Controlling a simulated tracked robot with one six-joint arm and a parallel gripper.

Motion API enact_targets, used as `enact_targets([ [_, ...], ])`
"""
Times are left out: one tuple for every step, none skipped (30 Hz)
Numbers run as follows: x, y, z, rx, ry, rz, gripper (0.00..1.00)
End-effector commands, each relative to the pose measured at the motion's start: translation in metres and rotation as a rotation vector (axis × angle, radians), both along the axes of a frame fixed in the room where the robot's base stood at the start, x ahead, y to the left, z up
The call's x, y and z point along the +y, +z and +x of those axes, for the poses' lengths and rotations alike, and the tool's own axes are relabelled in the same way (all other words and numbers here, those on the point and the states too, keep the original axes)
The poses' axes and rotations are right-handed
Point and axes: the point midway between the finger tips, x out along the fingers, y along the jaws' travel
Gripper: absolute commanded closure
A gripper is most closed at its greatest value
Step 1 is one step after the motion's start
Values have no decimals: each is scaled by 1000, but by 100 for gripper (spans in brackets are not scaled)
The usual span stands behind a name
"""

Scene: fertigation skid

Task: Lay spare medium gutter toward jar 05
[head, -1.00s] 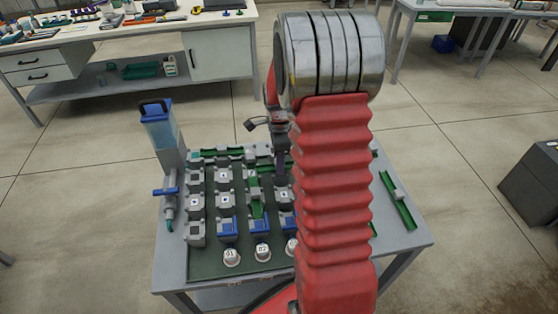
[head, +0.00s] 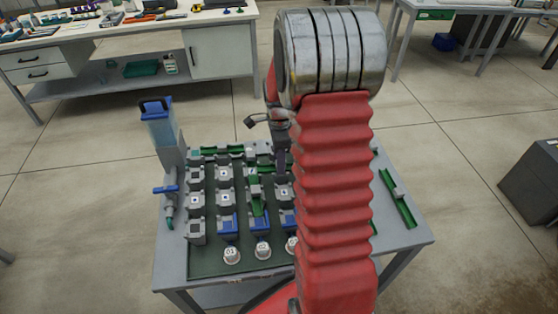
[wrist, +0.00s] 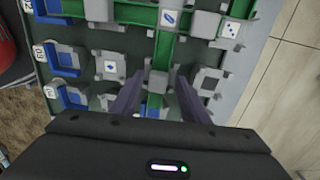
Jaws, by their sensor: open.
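My gripper (wrist: 158,100) is open in the wrist view. Its two dark fingers stand on either side of a grey block (wrist: 158,82) on a green gutter (wrist: 165,48), apart from its sides as far as I can see. In the head view my gripper is low over the back of the board and mostly hidden by my arm. A loose green gutter (head: 405,212) lies at the table's right. Jars 01 (head: 231,254) and 02 (head: 263,250) stand in front; I cannot make out jar 05.
Grey blocks (head: 196,202) and blue-topped units (head: 228,224) crowd the board. A tall blue-handled container (head: 158,128) and a blue valve (head: 165,190) stand at the left. The table's right front corner (head: 405,238) is clear.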

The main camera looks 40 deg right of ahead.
Motion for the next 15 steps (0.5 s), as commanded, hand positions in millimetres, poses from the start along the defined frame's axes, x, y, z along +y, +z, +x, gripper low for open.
enact_targets([
  [0,6,1,-4,0,-2,58],
  [-1,9,1,-5,0,-2,58],
  [-1,15,1,-5,0,-2,58],
  [-1,19,1,-5,0,-2,58],
  [-1,23,1,-5,0,-2,58],
  [-1,30,1,-5,0,-2,58],
  [0,35,1,-5,0,-3,58],
  [0,41,1,-5,0,-3,58],
  [0,47,1,-5,0,-2,58],
  [-1,53,1,-5,0,-3,58],
  [-1,58,1,-5,0,-3,58],
  [-1,65,1,-5,0,-3,58],
  [0,70,1,-5,0,-2,58],
  [0,76,1,-4,0,-2,58],
  [-1,83,1,-5,0,-2,58],
])
